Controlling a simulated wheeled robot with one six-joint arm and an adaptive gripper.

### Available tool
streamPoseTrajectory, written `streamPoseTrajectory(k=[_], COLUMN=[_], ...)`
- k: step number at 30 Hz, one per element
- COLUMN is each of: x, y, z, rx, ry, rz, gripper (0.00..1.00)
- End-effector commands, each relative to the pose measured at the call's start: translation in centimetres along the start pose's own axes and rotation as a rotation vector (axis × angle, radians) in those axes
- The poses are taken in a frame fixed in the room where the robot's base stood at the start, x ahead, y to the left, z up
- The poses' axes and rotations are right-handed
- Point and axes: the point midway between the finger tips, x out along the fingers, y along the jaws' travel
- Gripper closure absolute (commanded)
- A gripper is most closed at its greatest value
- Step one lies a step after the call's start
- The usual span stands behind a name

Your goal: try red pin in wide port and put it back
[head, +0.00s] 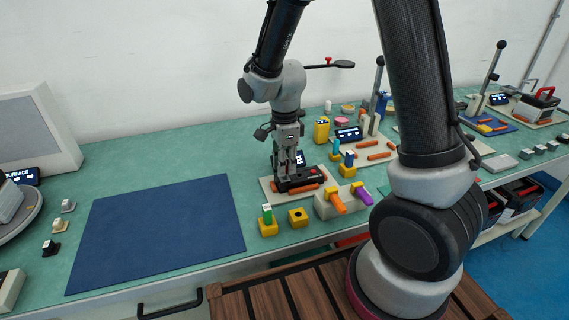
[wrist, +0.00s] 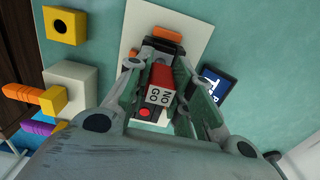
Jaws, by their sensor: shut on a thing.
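The red pin, a red block with a white "NO GO" label (wrist: 160,76), sits between the fingers of my gripper (wrist: 160,70) in the wrist view. My gripper (head: 290,178) is shut on it, just over a black unit (head: 302,184) on a pale plate. The black unit also shows beyond the pin in the wrist view (wrist: 163,44). The pin's lower end is hidden, so I cannot tell whether it is in a port. An empty yellow block with a dark round hole (head: 298,218) stands in front; it also shows in the wrist view (wrist: 64,26).
A green-topped pin stands in a yellow block (head: 268,229) at the left. A beige block (head: 326,209) carries orange and purple pieces close by. A small display (wrist: 213,86) is beside the plate. The blue mat (head: 160,230) is clear.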

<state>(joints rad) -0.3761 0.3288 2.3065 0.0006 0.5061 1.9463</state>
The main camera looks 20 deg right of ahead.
Motion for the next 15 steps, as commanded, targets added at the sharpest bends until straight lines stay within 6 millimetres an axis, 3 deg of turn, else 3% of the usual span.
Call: streamPoseTrajectory(k=[15], x=[-0.51], y=[-0.03], z=[0.02], rx=[0.0], ry=[0.0], rz=[-0.001], gripper=[1.0])
